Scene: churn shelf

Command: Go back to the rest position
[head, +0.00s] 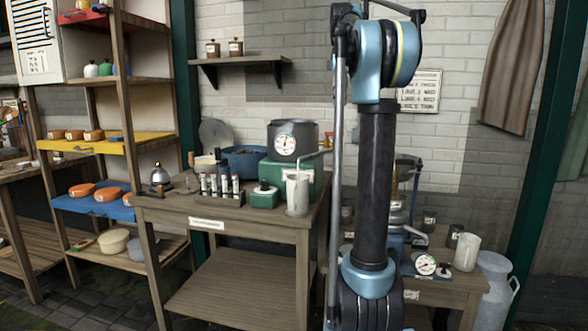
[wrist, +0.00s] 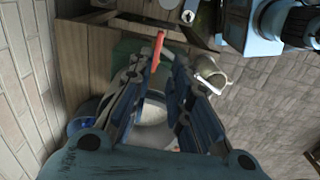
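My gripper (wrist: 166,66) shows in the wrist view, with its two dark blue fingers apart and a gap between them. I see nothing clearly held. A thin red-orange piece (wrist: 157,50) lies at the left fingertip; I cannot tell whether it touches the finger. Behind the gap is a pale round shape (wrist: 153,118), partly hidden by the fingers. In the head view my arm stands upright in front of the benches, and my gripper is out of that picture.
A wooden bench (head: 262,226) holds a dark pot with a dial (head: 292,141), a rack of vials (head: 220,190) and a white jug (head: 297,192). A shelf unit (head: 122,120) stands left. A lower bench is partly behind my arm, with a milk churn (head: 493,290) beside it.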

